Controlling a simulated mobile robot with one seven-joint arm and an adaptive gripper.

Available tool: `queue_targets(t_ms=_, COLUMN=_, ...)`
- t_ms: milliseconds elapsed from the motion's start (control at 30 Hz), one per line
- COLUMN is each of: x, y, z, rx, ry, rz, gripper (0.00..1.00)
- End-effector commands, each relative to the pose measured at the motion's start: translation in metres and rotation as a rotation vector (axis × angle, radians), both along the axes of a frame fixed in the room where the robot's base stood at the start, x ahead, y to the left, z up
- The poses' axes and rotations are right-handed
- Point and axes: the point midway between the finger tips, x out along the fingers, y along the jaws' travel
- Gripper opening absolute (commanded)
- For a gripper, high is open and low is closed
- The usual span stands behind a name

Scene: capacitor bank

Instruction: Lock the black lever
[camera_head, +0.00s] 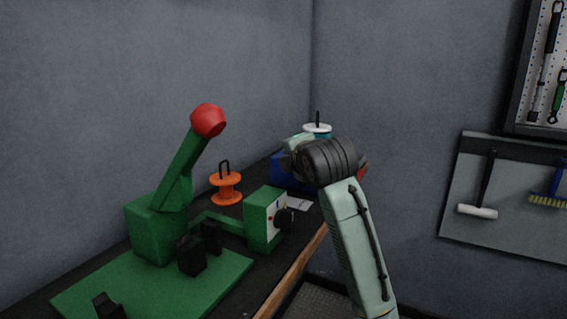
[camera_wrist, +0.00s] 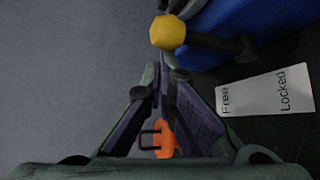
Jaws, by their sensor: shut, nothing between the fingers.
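The black lever (camera_wrist: 212,41) shows in the wrist view with a yellow knob (camera_wrist: 167,32) on its end. It is mounted on a blue box (camera_wrist: 270,20) and points left in that picture. A white label (camera_wrist: 266,91) below it reads "Free" at its left end and "Locked" at its right. My gripper (camera_wrist: 160,76) is shut and empty, its tips just below the yellow knob; I cannot tell whether they touch it. In the head view, the blue box (camera_head: 285,172) is partly behind my arm, which hides the lever.
An orange spool (camera_head: 226,188) with a black handle stands left of the blue box. Nearer are a green box with a black dial (camera_head: 262,220) and a green stand with a red-tipped lever (camera_head: 185,160). A white-topped piece (camera_head: 317,128) stands behind. Walls close off the back.

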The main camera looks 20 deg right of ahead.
Motion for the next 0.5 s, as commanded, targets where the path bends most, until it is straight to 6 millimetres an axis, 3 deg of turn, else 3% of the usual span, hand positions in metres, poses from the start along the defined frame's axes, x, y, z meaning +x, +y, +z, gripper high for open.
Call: queue_targets(t_ms=500, x=-0.0050, y=-0.0035, z=0.0020, rx=0.045, ry=-0.058, rz=0.000, gripper=0.00)
